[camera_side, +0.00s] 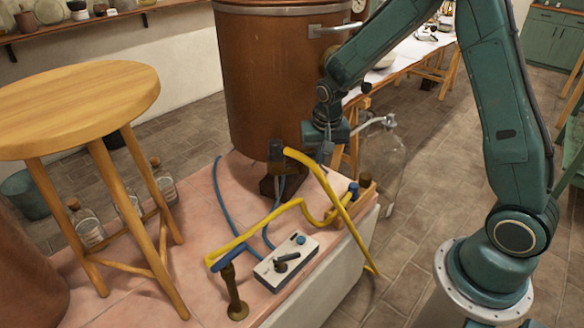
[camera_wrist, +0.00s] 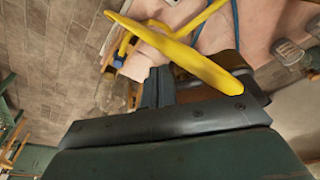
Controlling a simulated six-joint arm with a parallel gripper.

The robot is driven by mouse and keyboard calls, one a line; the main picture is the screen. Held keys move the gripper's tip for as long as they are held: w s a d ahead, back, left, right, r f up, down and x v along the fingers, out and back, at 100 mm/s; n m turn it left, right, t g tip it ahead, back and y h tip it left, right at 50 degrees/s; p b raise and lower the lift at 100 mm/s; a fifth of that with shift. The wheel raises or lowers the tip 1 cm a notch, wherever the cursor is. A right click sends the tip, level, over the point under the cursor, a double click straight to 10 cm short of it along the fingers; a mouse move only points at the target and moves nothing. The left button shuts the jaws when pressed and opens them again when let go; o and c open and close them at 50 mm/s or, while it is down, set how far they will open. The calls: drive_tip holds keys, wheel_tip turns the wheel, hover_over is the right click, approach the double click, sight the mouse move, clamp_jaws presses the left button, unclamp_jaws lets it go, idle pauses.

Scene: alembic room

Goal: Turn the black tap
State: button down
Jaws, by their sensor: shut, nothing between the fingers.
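The black tap (camera_side: 287,257) is a small dark lever on top of a pale box (camera_side: 272,272) on the pink tiled bench, in the side view. I cannot make it out in the wrist view. My gripper (camera_side: 322,155) is beside the lower part of the copper vessel, above and behind the box and well apart from the tap. In the wrist view its fingers (camera_wrist: 158,85) are together and empty, with a yellow hose crossing just beyond them.
A yellow hose (camera_side: 326,184) arches over the bench near my gripper. Blue hoses (camera_side: 221,205) run to the box. A burner stand (camera_side: 236,292) is left of the box. The copper vessel (camera_side: 262,75) stands behind, a wooden stool (camera_side: 75,100) at left, a glass bottle (camera_side: 384,160) at right.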

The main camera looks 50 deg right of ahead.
sight(308, 157)
drive_tip(key=w+d, duration=0.1)
drive_tip(key=w+d+f, duration=0.1)
drive_tip(key=w, duration=0.1)
drive_tip(key=shift+d, duration=0.1)
drive_tip(key=shift+d+f, duration=0.1)
idle(0.3)
drive_tip(key=shift+w+d+f, duration=0.1)
drive_tip(key=shift+w+d, duration=0.2)
drive_tip(key=shift+d, duration=0.1)
drive_tip(key=shift+a, duration=0.1)
drive_tip(key=shift+s+a, duration=0.15)
drive_tip(key=shift+a, duration=0.6)
drive_tip(key=shift+s+a, duration=0.1)
